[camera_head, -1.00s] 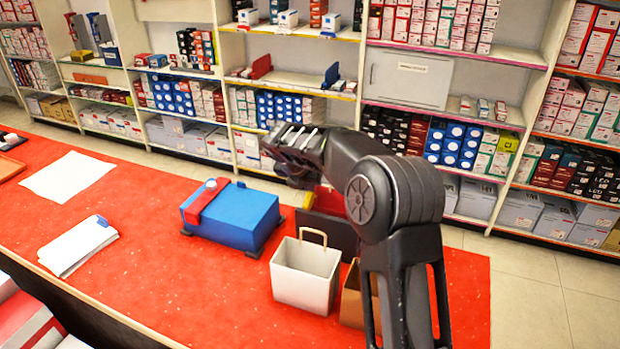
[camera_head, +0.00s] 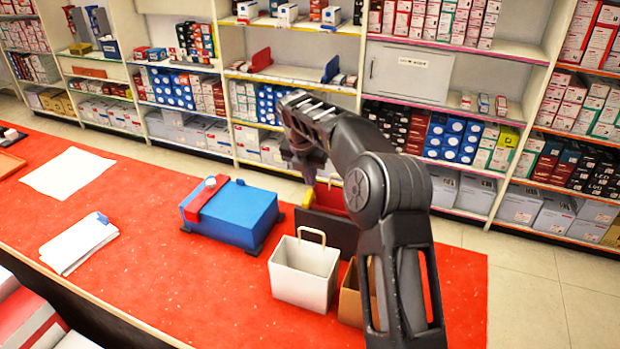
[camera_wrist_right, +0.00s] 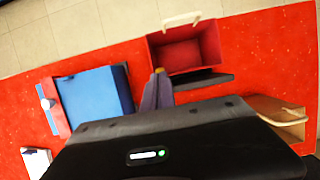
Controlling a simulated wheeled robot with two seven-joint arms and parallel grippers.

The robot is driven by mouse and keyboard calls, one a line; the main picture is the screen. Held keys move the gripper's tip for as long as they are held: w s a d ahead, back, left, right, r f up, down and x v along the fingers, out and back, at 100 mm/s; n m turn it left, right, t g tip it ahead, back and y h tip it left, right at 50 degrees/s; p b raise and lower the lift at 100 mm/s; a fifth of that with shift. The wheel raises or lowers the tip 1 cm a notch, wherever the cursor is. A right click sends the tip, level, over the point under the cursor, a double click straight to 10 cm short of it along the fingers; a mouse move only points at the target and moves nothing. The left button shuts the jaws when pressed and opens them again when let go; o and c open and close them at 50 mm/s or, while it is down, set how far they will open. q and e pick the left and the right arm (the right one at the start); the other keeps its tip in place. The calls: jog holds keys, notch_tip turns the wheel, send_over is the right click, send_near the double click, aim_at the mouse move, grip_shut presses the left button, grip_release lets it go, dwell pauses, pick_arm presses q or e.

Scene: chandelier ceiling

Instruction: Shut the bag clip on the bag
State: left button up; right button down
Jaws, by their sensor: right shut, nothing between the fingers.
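A white folded bag (camera_head: 78,245) lies flat on the red counter at the left. A small blue clip (camera_head: 103,218) sits at its upper right corner; whether its jaws are open or shut is too small to tell. The bag also shows at the lower left of the right wrist view (camera_wrist_right: 37,162). My right gripper (camera_head: 309,174) is above the counter's far side, well to the right of the bag and apart from it. Its fingertips (camera_wrist_right: 158,80) are shut and empty in the right wrist view. My left gripper is not in view.
A blue box with a red strap (camera_head: 240,212) stands between the bag and my right gripper. A white carrier bag (camera_head: 302,275), a brown bag (camera_head: 350,300) and a red bag (camera_wrist_right: 185,52) stand at the right. A white sheet (camera_head: 68,173) lies behind the folded bag.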

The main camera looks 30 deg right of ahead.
aim_at(306, 200)
jog(key=shift+r, duration=0.1)
dwell(0.3)
jog(key=b+v, duration=0.1)
jog(key=v, duration=0.6)
jog(key=shift+r, duration=0.25)
jog(key=shift+f, duration=0.1)
